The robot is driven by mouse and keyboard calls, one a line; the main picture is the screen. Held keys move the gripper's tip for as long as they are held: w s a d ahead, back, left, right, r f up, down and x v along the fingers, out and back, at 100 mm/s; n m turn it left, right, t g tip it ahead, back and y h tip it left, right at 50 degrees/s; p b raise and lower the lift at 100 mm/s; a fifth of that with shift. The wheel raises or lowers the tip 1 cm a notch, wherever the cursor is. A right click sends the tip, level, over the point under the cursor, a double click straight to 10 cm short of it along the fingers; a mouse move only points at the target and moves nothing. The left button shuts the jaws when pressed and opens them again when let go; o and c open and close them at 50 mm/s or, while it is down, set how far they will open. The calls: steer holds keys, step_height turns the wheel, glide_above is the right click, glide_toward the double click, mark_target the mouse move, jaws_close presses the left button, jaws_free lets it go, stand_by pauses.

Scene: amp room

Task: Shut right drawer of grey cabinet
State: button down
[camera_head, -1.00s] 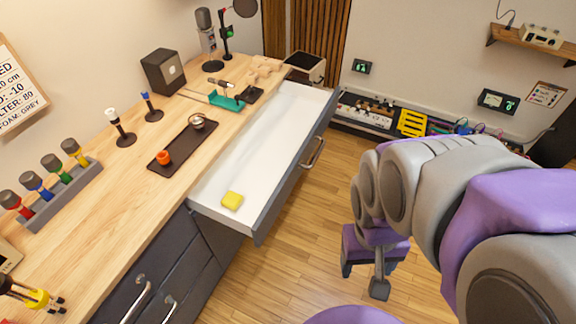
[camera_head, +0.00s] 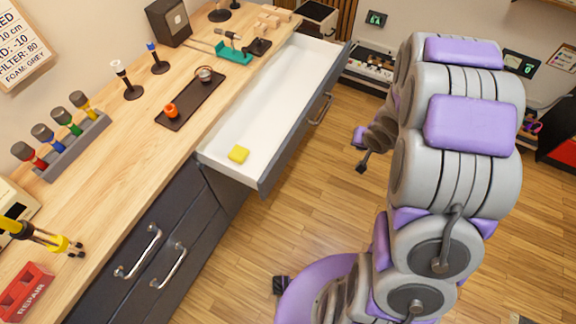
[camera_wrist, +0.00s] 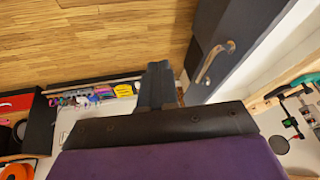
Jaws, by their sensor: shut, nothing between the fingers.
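The right drawer (camera_head: 272,100) of the grey cabinet (camera_head: 130,245) stands pulled out in the head view, its white inside showing. The drawer's dark front carries a metal handle (camera_head: 320,109); the handle also shows in the wrist view (camera_wrist: 212,62). My gripper (camera_head: 361,166) is to the right of the drawer front, apart from it, over the floor side. In the wrist view its fingers (camera_wrist: 158,75) are together and empty, left of the handle.
The wooden worktop holds a dark tray (camera_head: 190,100), a screwdriver rack (camera_head: 75,145) and a teal stand (camera_head: 234,54). Other cabinet handles (camera_head: 140,252) stick out at the lower left. Clear wood floor (camera_head: 310,200) lies in front of the drawer.

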steer(key=a+f+y, duration=0.4)
steer(key=a+f, duration=0.2)
steer(key=f, duration=0.1)
steer(key=m+y, duration=0.2)
steer(key=y, duration=0.2)
glide_toward(281, 168)
steer(key=b+x, duration=0.3)
steer(key=x, duration=0.2)
steer(key=shift+s+d+f, duration=0.15)
steer(key=shift+w+a, duration=0.25)
steer(key=shift+a, duration=0.2)
steer(key=shift+a, duration=0.1)
